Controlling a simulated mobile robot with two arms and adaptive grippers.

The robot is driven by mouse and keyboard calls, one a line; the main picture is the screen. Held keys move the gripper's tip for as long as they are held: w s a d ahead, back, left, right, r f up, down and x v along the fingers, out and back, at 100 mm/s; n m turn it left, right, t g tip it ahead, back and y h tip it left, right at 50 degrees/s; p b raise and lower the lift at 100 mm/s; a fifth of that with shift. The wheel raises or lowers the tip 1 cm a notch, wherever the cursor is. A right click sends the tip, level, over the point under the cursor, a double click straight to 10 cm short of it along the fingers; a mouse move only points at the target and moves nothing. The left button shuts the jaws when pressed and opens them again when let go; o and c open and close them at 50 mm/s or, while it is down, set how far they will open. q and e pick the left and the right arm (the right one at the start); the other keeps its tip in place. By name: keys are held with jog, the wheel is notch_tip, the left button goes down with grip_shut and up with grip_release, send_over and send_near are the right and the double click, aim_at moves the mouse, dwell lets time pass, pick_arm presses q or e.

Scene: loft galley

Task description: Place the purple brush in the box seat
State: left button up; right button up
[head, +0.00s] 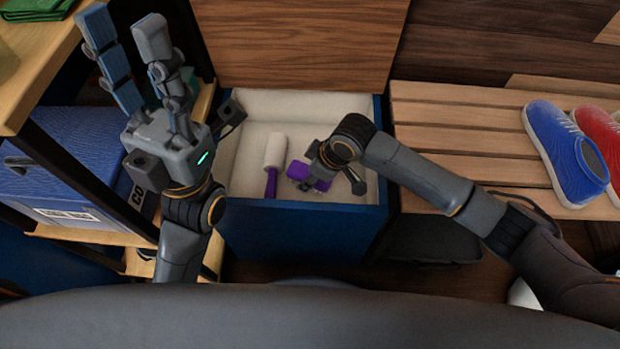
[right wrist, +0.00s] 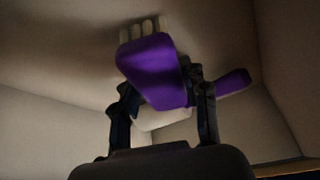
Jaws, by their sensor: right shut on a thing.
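The box seat (head: 300,232) is a blue box with a cream-lined inside, its wooden lid (head: 297,40) raised at the back. My right gripper (head: 318,172) reaches down inside it and is shut on the purple brush (head: 298,170). In the right wrist view the brush (right wrist: 152,72) sits between the two fingers, its pale bristles close to the lining. I cannot tell whether they touch. The gripper partly covers the brush in the head view. My left gripper (head: 123,35) is open and empty, raised left of the box seat.
A lint roller (head: 274,152) with a purple handle lies in the box seat, left of the brush. A slatted bench (head: 455,140) with blue (head: 565,150) and red shoes (head: 597,130) stands right. A shelf with a blue box (head: 70,155) stands left.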

jog(key=shift+f, duration=0.3)
jog(key=shift+r, duration=0.1)
jog(key=o, duration=1)
